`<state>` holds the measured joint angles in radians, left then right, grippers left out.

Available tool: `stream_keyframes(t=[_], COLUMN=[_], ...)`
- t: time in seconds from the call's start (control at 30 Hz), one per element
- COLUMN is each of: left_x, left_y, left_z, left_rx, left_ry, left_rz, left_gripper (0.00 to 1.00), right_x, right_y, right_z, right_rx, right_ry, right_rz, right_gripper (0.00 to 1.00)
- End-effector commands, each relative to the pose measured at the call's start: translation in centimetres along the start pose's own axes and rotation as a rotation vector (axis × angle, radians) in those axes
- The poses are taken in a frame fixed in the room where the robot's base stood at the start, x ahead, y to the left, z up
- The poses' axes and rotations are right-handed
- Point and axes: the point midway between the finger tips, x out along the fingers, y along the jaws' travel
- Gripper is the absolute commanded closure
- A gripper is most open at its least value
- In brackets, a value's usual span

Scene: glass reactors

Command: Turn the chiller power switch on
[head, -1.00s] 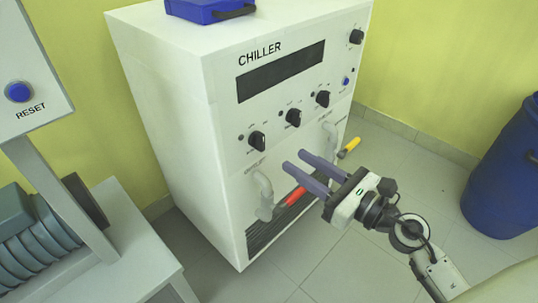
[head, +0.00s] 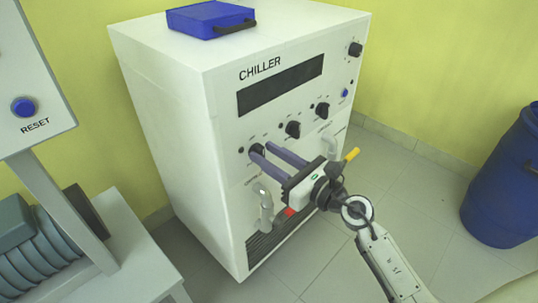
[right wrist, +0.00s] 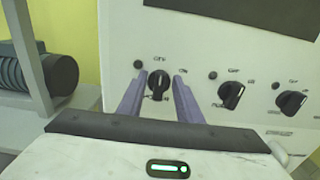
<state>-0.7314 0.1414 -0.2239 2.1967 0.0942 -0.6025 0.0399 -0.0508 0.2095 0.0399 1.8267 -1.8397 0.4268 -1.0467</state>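The white chiller (head: 160,110) stands in the middle of the head view, with a dark display (head: 280,84) and a row of black rotary knobs on its front. My right gripper (head: 260,148) is open, its two purple-grey fingers pointing at the leftmost knob (head: 257,150). In the right wrist view this knob (right wrist: 158,84) sits between the fingertips, with a finger on either side; I cannot tell if they touch it. Small labels around it look like OFF and ON. My left gripper is not in view.
A blue case (head: 210,19) lies on top of the chiller. Pipes (head: 264,205) and a yellow-handled valve (head: 350,155) stick out below the knobs. A blue barrel (head: 505,185) stands at the right. A RESET button panel (head: 30,80) is at the left.

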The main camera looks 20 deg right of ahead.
Motion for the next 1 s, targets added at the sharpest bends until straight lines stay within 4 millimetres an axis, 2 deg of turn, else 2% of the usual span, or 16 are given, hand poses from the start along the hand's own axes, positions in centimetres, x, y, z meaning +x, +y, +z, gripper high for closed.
stream_keyframes(t=[0.03,0.23,0.47,0.67,0.8,1.0], left_x=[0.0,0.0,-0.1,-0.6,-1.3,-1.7], left_y=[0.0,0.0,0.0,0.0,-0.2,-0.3], left_z=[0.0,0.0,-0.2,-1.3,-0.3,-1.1], left_rx=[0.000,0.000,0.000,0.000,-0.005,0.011], left_ry=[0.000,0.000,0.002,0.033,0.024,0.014], left_rz=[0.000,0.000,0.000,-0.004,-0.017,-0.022], left_gripper=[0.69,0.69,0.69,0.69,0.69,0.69], right_x=[0.0,0.0,-0.1,-0.1,-0.1,-0.1], right_y=[0.0,0.0,0.0,-0.1,-0.3,-0.5], right_z=[0.0,0.0,0.1,0.2,0.3,0.3], right_rx=[0.000,0.000,0.008,0.068,0.155,0.328], right_ry=[0.000,0.000,0.000,0.001,0.001,0.001], right_rz=[0.000,0.000,0.000,0.000,-0.001,-0.001], right_gripper=[0.68,1.00,1.00,1.00,1.00,1.00])
